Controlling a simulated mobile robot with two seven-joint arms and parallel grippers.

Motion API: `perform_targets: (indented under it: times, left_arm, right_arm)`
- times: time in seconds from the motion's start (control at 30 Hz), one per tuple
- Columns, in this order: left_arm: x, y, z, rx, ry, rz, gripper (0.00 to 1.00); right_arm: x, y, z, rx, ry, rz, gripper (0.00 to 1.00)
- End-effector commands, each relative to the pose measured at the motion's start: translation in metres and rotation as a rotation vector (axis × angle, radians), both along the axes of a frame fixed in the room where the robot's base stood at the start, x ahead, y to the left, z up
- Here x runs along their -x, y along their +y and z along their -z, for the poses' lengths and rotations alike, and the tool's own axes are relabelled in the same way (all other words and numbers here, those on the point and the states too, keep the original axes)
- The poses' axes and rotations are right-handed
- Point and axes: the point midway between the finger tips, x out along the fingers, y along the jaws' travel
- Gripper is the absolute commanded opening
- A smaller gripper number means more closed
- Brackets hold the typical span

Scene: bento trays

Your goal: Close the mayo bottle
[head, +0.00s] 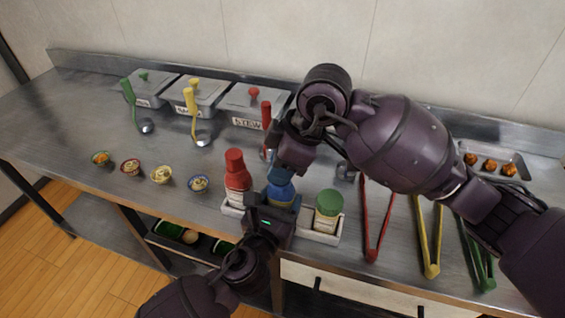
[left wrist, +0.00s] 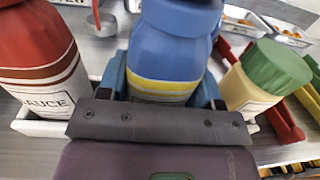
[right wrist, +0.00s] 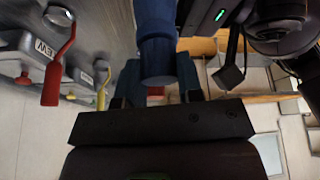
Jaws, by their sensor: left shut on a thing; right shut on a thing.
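The blue bottle (head: 284,188), which I take as the mayo bottle, stands upright in a white holder (head: 322,237) between a red sauce bottle (head: 236,180) and a green-lidded jar (head: 328,210). Its label is not readable. My left gripper (head: 272,206) is shut around the bottle's body, seen closely in the left wrist view (left wrist: 165,88). My right gripper (head: 287,168) is above, shut on the blue top (right wrist: 157,60) of the bottle. I cannot tell whether this top is a cap seated on the bottle's neck.
Red tongs (head: 374,225), yellow tongs (head: 429,240) and green tongs (head: 482,255) lie to the right. Lidded steel containers (head: 250,100) with ladles stand at the back. Several small bowls (head: 161,175) sit along the left front. A tray of food (head: 515,158) is at the far right.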

Motion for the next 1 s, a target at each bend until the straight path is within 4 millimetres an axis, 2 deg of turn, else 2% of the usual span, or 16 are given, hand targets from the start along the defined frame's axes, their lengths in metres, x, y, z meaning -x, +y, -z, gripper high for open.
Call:
perform_targets:
  times: [0.03,0.17,0.5,0.87,0.9,1.0]
  left_arm:
    - [0.002,-0.004,0.001,-0.004,-0.001,0.011,0.17]
    - [0.003,-0.005,0.001,-0.004,-0.001,0.013,0.17]
    - [0.004,-0.005,0.001,-0.006,-0.001,0.015,0.17]
    - [0.003,-0.004,0.001,-0.005,0.000,0.010,0.16]
    - [0.002,-0.003,0.001,-0.005,-0.001,0.009,0.16]
    - [0.002,-0.003,0.001,-0.005,-0.001,0.008,0.16]
  right_arm:
    - [0.003,0.007,-0.001,-0.023,0.001,0.029,0.09]
    - [0.001,0.008,-0.004,-0.028,-0.012,0.121,0.09]
    - [-0.001,-0.002,-0.002,-0.020,0.009,0.320,0.09]
    - [-0.001,-0.005,-0.001,-0.009,0.014,0.342,0.09]
    - [-0.001,-0.006,0.000,-0.008,0.015,0.341,0.35]
    - [-0.001,-0.006,0.000,-0.008,0.016,0.340,0.50]
